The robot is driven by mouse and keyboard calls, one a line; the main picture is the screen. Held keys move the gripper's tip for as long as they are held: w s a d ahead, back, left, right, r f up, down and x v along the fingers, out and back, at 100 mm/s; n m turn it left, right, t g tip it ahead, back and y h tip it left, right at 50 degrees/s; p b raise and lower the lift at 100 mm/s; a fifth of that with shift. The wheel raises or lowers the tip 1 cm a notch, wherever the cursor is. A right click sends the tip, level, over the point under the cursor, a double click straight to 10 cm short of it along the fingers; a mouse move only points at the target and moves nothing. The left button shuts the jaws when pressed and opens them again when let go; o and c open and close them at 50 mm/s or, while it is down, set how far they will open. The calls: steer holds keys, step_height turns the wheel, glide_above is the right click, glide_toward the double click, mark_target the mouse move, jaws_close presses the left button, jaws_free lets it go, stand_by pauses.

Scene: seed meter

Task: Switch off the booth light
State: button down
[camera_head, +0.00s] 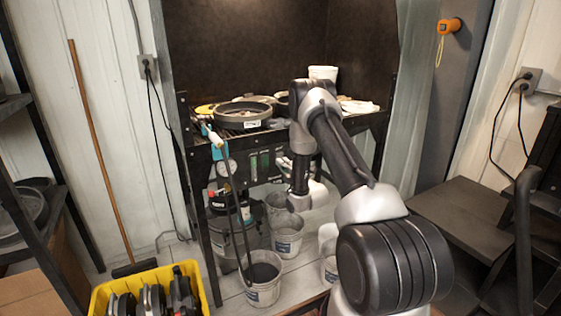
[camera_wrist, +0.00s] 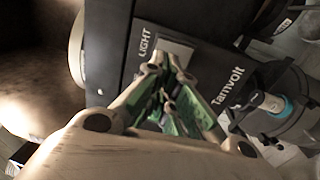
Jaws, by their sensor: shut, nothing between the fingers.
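In the wrist view a dark panel (camera_wrist: 125,20) carries the word "LIGHT" beside a pale switch plate (camera_wrist: 177,44), with "Tamvolt" lettering on the other side. My gripper (camera_wrist: 166,66) is shut and empty, its fingertips over the lower edge of the plate. They hide part of the switch; I cannot tell whether they touch it or which way the switch is set. In the head view the dark booth (camera_head: 270,40) stands behind my arm, which hides the switch area.
A round pan (camera_head: 242,118) and other items lie on the booth's work surface. Several buckets (camera_head: 262,292) stand beneath. A yellow crate (camera_head: 100,300) is at the lower left. Dark steps (camera_head: 465,215) are at the right. An orange device (camera_head: 449,26) hangs on the post.

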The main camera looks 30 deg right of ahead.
mark_target(277, 155)
steer(key=shift+w+r, duration=0.1)
steer(key=shift+w, duration=1.3)
steer(key=shift+w+r, duration=0.25)
steer(key=shift+w, duration=0.15)
steer(key=shift+s, duration=0.1)
